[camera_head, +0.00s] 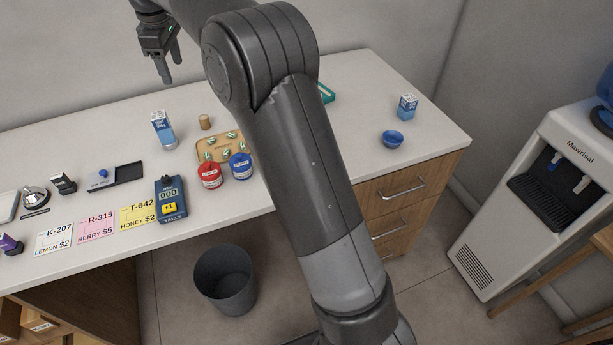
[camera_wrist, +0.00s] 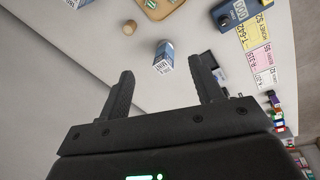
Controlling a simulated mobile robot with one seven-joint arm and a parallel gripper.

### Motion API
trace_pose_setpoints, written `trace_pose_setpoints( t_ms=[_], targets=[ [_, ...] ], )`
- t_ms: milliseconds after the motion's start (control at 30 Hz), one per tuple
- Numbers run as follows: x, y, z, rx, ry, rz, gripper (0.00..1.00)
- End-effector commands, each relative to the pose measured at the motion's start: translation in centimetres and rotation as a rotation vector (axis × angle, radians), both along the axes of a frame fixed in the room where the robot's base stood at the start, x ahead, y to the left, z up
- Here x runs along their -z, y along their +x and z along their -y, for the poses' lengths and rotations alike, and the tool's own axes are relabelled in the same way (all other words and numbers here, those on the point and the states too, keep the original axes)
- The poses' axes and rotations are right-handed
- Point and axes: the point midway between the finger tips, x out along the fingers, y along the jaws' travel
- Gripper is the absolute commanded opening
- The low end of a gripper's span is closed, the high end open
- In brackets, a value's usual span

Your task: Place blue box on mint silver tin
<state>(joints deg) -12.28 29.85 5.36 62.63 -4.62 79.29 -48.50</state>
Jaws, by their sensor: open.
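My gripper (camera_head: 171,70) is open and empty, above and behind the counter's back left part in the head view. A blue and white carton (camera_head: 162,124) stands on the counter below it. In the wrist view this carton (camera_wrist: 164,56) appears between the fingertips, apart from both. Another small blue and white box (camera_head: 408,107) stands on the right part of the counter, behind a blue bowl (camera_head: 393,139). Which of the two is the task's blue box I cannot tell. I cannot clearly identify a mint silver tin; a flat silvery object (camera_head: 8,207) is cut off at the left edge.
A wooden tray (camera_head: 209,155), a cork (camera_head: 205,122), red (camera_head: 209,175) and blue (camera_head: 241,166) tubs and a tally counter (camera_head: 171,200) crowd the middle. Price cards lie along the front. My arm hides part of the counter. Free room surrounds the bowl.

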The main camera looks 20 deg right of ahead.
Motion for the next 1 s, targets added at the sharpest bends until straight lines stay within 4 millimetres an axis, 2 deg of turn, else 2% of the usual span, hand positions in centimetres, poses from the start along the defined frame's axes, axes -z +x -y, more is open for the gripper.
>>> trace_pose_setpoints(
  t_ms=[33, 200, 333, 500, 767, 1000],
  targets=[
    [-1.4, -1.5, 1.1, 0.041, 0.006, 0.017, 0.6],
    [-4.0, -6.4, 4.2, 0.187, 0.032, 0.061, 0.6],
    [-5.3, -10.4, 6.6, 0.299, 0.058, 0.095, 0.6],
    [-6.1, -16.2, 9.3, 0.445, 0.097, 0.138, 0.6],
    [-4.9, -25.4, 13.1, 0.675, 0.17, 0.201, 0.6],
    [-1.5, -33.6, 15.7, 0.884, 0.255, 0.253, 0.6]
  ],
)
